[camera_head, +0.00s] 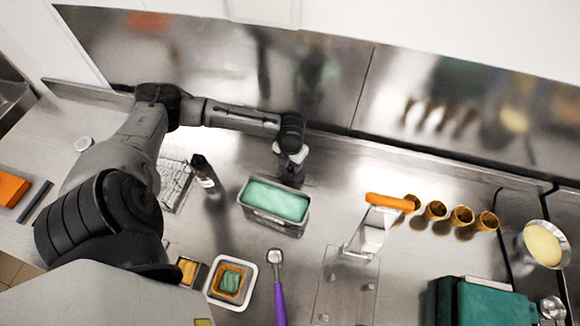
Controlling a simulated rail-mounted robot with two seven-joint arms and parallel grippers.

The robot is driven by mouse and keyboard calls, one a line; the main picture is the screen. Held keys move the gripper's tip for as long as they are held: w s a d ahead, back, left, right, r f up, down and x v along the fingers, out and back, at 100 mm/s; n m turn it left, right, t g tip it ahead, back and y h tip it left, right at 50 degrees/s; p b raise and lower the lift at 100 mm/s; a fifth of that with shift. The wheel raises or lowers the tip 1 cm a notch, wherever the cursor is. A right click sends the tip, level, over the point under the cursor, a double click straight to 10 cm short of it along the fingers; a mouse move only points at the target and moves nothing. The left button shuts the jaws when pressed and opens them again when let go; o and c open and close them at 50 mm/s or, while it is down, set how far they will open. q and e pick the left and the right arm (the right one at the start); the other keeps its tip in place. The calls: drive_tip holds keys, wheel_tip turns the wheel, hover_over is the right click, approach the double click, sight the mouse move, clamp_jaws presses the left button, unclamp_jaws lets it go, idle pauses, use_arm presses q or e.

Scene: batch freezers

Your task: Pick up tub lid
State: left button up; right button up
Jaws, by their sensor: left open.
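My left arm comes in from the left and bends across the back of the counter. My left gripper (291,176) points down just behind the tub and holds nothing that I can see. Its jaws are small and dark here. The metal tub (271,226) holds pale green ice cream and has no lid on it. A clear, flat rectangular panel (345,287) lies on the counter at front centre; it may be the tub lid, but I cannot be sure. It is well away from the gripper. My right gripper is not in view.
A dark bottle (205,174) and wire rack (175,183) stand left of the tub. A purple-handled scoop (279,295) and white dish (219,301) lie in front. An orange-handled scraper (373,232), several cones (436,210) and a dark green box (490,303) are right. A metal wall closes the back.

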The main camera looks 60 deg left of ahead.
use_arm(q)
drive_tip(key=c, duration=1)
drive_tip(key=shift+r, duration=0.15)
